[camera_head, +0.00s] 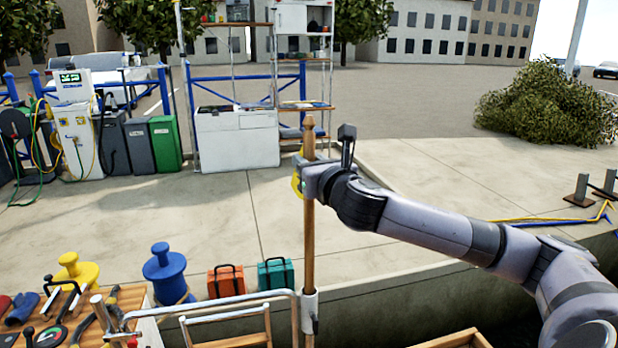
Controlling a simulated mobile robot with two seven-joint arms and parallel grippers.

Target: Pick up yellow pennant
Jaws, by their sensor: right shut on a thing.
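The yellow pennant (297,184) shows only as a small yellow patch at the left side of an upright wooden pole (309,240). The pole has a pointed top, and its lower end meets a pale holder by the rail. My right gripper (306,180) comes in from the right and is shut at the pole's upper part, by the pennant. The gripper and the pole hide most of the pennant and the exact contact. My left gripper is not in view.
A tool-covered wooden table (130,300) is at lower left. A blue spool (166,275), an orange case (226,281) and a teal case (276,274) stand along the near dock edge. A metal rail (200,306) runs in front. The paved dock (410,200) beyond is largely clear.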

